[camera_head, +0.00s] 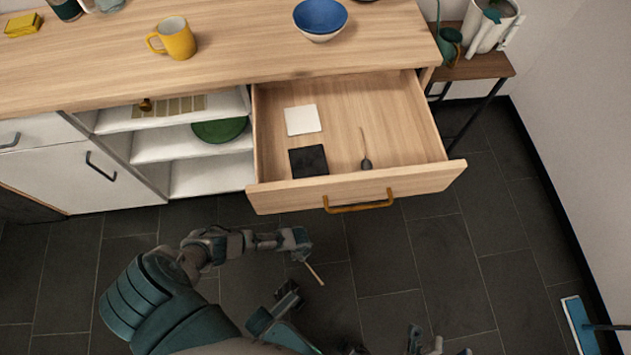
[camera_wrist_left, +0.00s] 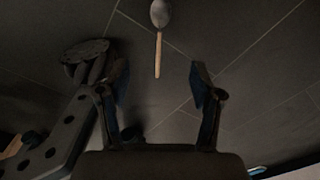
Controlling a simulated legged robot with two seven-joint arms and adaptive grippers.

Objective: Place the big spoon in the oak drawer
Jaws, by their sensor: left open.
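The oak drawer (camera_head: 340,188) is pulled open and holds a dark-headed spoon (camera_head: 365,161) with a thin handle. My left gripper (camera_head: 303,243) is open below the drawer front, over the floor. A second spoon with a grey bowl and wooden handle (camera_wrist_left: 158,42) shows beyond its parted fingers (camera_wrist_left: 160,85) in the left wrist view, not gripped. In the head view a thin wooden handle (camera_head: 315,273) shows just below this gripper; its bowl is not discernible there. I cannot tell whether this spoon is in the air or on the floor.
The drawer also holds a white square (camera_head: 303,120) and a black square (camera_head: 308,161). A yellow mug (camera_head: 176,39) and blue bowl (camera_head: 320,17) stand on the counter. Open shelves (camera_head: 190,145) lie left of the drawer.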

